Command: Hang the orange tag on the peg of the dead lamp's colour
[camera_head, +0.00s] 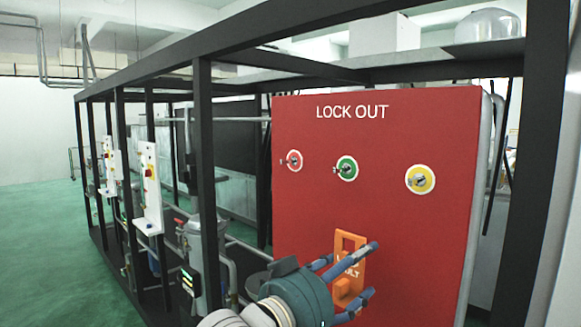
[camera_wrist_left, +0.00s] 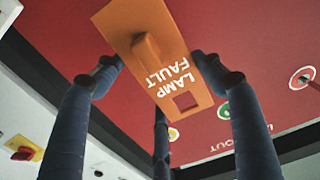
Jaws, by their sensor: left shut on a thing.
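The orange tag (camera_head: 350,243) has a square hole, a raised grip and white lettering, "LAMP FAULT" in the left wrist view (camera_wrist_left: 186,104). My left gripper (camera_head: 345,284) is shut on the tag and holds it upright before the lower part of the red LOCK OUT board (camera_head: 375,130). The tag is below the pegs and on none of them. The board carries a red-ringed peg (camera_head: 294,161), a green-ringed peg (camera_head: 347,168) and a yellow-ringed peg (camera_head: 420,179), all bare.
A black frame post (camera_head: 208,180) stands left of the board, and another post (camera_head: 540,180) stands to its right. White control boxes (camera_head: 149,190) with red and yellow switches hang further left. The green floor (camera_head: 50,250) is clear at the left.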

